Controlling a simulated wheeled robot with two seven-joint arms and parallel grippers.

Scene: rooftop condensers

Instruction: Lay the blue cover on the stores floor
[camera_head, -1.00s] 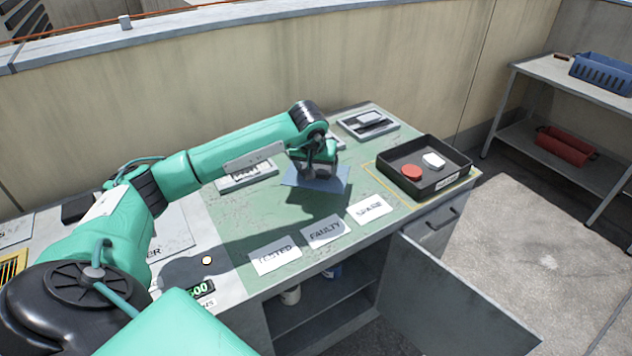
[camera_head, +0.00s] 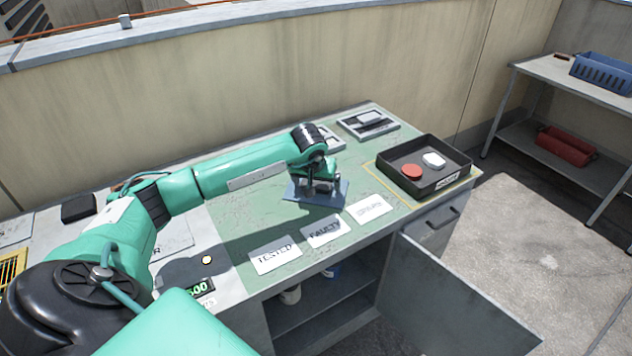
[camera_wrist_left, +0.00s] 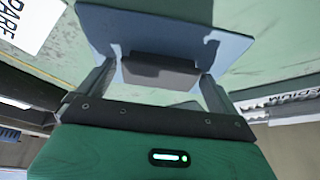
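The blue cover (camera_head: 333,193) is a flat blue plate with a dark block handle. It is low over the green bench mat, close to the label cards; I cannot tell whether it touches the mat. My left gripper (camera_head: 318,185) is above it. In the left wrist view the gripper (camera_wrist_left: 160,75) has one finger at each end of the handle, with the cover (camera_wrist_left: 235,45) beyond the fingertips. Under the bench is an open cabinet with a shelf (camera_head: 345,287); I cannot tell which surface is the stores floor. My right gripper is not in view.
Cards reading TESTED (camera_head: 275,254), FAULTY (camera_head: 326,230) and SPARE (camera_head: 369,208) lie along the front edge. A black tray (camera_head: 447,181) holds a red and a white piece. The cabinet door (camera_head: 460,300) stands open.

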